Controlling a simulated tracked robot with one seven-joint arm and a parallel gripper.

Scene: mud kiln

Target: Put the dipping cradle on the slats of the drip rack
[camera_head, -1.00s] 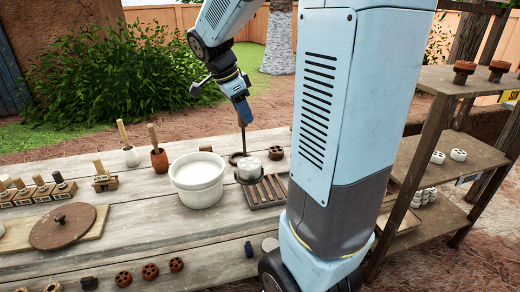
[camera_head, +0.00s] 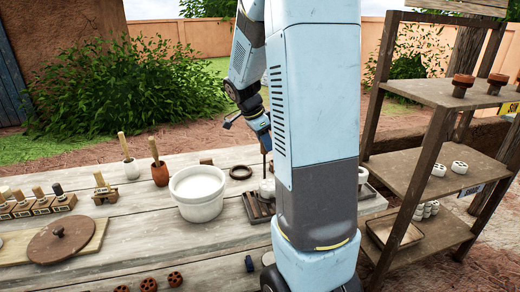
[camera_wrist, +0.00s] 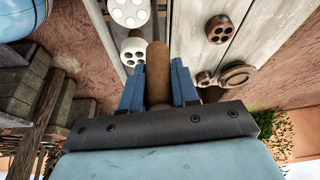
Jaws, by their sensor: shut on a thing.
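My gripper (camera_head: 262,139) is shut on the brown wooden handle (camera_wrist: 157,75) of the dipping cradle, between its two blue fingers in the wrist view. In the head view the cradle's thin stem (camera_head: 265,156) hangs below the fingers. Its lower end is mostly hidden behind my arm. A white piece (camera_head: 267,187) shows there, beside or over the drip rack; I cannot tell whether the cradle touches the slats. The drip rack's brown slats (camera_head: 254,207) show only at their left part. In the wrist view a white holed piece (camera_wrist: 134,50) is just beyond the handle.
A white glaze bucket (camera_head: 198,194) stands left of the rack. A brown ring (camera_head: 241,172) lies behind the rack. Tools and a round lid (camera_head: 61,240) are at the left. A wooden shelf unit (camera_head: 412,180) stands close on the right. Brown holed pieces (camera_head: 149,284) lie in front.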

